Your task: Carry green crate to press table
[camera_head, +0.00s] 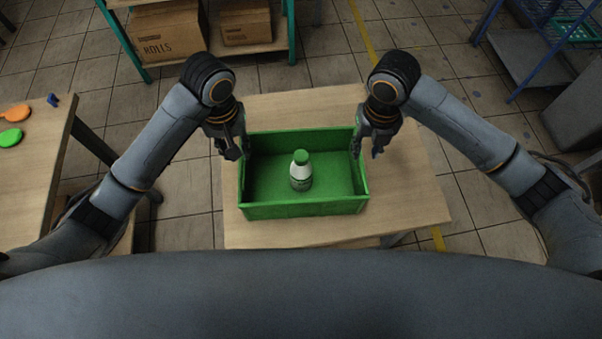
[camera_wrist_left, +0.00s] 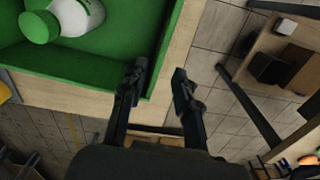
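The green crate (camera_head: 305,209) stands on a wooden table (camera_head: 412,200) in front of me. A white bottle with a green cap (camera_head: 301,172) stands inside it; the bottle also shows in the left wrist view (camera_wrist_left: 78,16). My left gripper (camera_head: 232,147) is at the crate's left wall, fingers apart. In the left wrist view its fingertips (camera_wrist_left: 158,78) lie on either side of the crate's wall (camera_wrist_left: 172,40), with a gap on the outer side. My right gripper (camera_head: 368,146) is at the right wall, fingers apart, one on the inner side and one outside. Whether either touches is unclear.
Another wooden table (camera_head: 32,165) at the left holds an orange paddle-like piece (camera_head: 15,112), a green one (camera_head: 10,138) and a small blue item (camera_head: 53,100). A shelf with cardboard boxes (camera_head: 168,35) stands behind. A blue-framed rack (camera_head: 530,60) is at the back right. Tiled floor lies between.

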